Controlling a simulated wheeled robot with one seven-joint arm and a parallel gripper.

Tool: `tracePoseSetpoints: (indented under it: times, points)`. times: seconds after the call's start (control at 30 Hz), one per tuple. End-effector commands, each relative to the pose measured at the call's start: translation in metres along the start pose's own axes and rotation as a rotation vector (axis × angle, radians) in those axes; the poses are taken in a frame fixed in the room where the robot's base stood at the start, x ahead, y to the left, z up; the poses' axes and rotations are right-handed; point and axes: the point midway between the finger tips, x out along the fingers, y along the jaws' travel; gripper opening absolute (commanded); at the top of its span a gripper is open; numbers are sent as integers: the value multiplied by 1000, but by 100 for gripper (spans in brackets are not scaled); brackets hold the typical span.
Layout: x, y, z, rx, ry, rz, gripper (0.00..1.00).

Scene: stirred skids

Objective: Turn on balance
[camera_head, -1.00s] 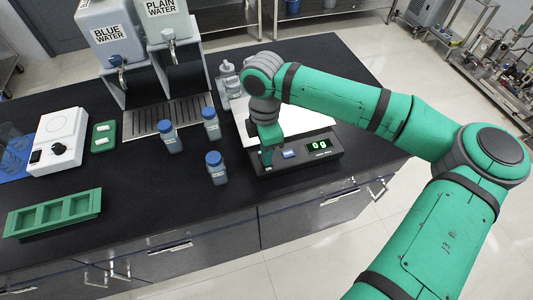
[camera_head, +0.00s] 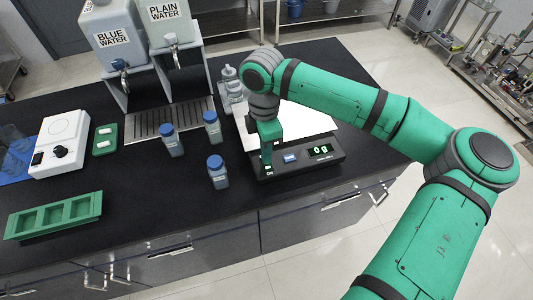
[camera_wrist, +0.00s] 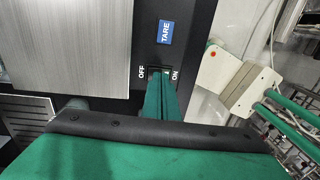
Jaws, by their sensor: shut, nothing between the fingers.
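The balance (camera_head: 318,162) stands on the black bench with a bright top plate and a dark front panel. Its green display (camera_head: 320,150) is lit and reads 0 g. The blue TARE button (camera_head: 290,157) sits left of the display; it also shows in the wrist view (camera_wrist: 165,32). The power switch (camera_wrist: 159,70) lies between the labels OFF and ON, partly hidden by my fingertips. My gripper (camera_head: 267,168) points down at the left end of the front panel, shut and empty. In the wrist view its fingertips (camera_wrist: 161,78) are at the switch; whether they touch it I cannot tell.
Several blue-capped bottles (camera_head: 217,172) stand left of the balance. Water dispensers (camera_head: 115,40) stand behind them over a drip tray. A white stirrer (camera_head: 60,145) and a green rack (camera_head: 54,214) are at the left.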

Motion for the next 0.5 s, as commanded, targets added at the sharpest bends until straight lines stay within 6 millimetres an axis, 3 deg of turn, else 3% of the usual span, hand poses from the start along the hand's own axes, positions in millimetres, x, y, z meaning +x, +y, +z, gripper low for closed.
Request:
tracePoseSetpoints:
  times: [0.5]
  points:
    - [-98, -18, -3, -6, 0, 4, 0]
